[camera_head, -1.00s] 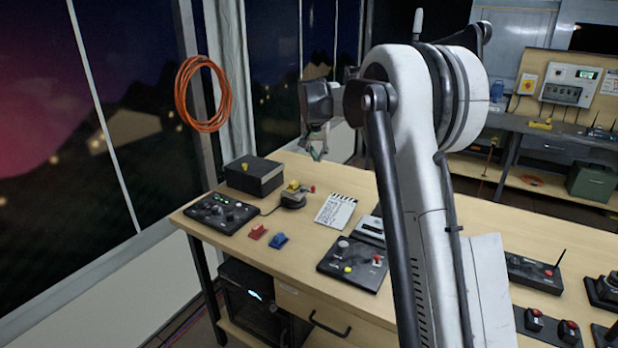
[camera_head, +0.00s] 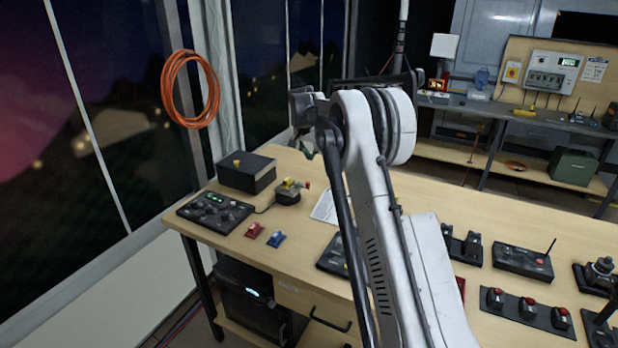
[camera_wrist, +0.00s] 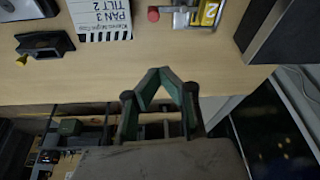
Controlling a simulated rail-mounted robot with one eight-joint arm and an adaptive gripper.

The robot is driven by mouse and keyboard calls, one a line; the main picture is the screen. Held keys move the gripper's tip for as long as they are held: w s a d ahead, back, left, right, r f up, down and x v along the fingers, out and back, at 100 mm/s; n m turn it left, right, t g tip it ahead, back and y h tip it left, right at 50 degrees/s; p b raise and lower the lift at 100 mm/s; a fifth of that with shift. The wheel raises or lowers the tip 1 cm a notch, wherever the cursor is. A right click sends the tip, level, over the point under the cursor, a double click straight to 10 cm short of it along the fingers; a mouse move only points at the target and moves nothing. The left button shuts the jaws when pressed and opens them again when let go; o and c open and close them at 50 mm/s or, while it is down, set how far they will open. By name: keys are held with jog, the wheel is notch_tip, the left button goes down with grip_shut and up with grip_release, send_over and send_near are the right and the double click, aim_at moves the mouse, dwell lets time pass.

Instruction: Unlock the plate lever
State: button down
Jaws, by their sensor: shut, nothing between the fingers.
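In the head view, a small grey mount (camera_head: 287,196) with a yellow plate (camera_head: 291,184) on top and a red-tipped lever (camera_head: 307,184) stands on the wooden bench. In the wrist view, the red lever tip (camera_wrist: 154,14), the grey metal mount (camera_wrist: 182,18) and the yellow plate (camera_wrist: 207,12), marked 2, show at the top edge, partly cut off. My gripper (camera_wrist: 160,74) is shut and empty, its fingertips together below the mount in that picture. In the head view, my gripper (camera_head: 305,150) is above the bench's far side, apart from the mount and partly dark.
Red (camera_head: 254,230) and blue (camera_head: 276,239) pieces lie in front. A clapperboard (camera_wrist: 101,20) lies near the mount.

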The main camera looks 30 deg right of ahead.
notch_tip(320, 180, down, 10)
jog(key=p, duration=0.2)
jog(key=shift+s+a+r+p, duration=0.25)
jog(key=shift+p, duration=0.05)
dwell(0.5)
jog(key=shift+d, duration=0.1)
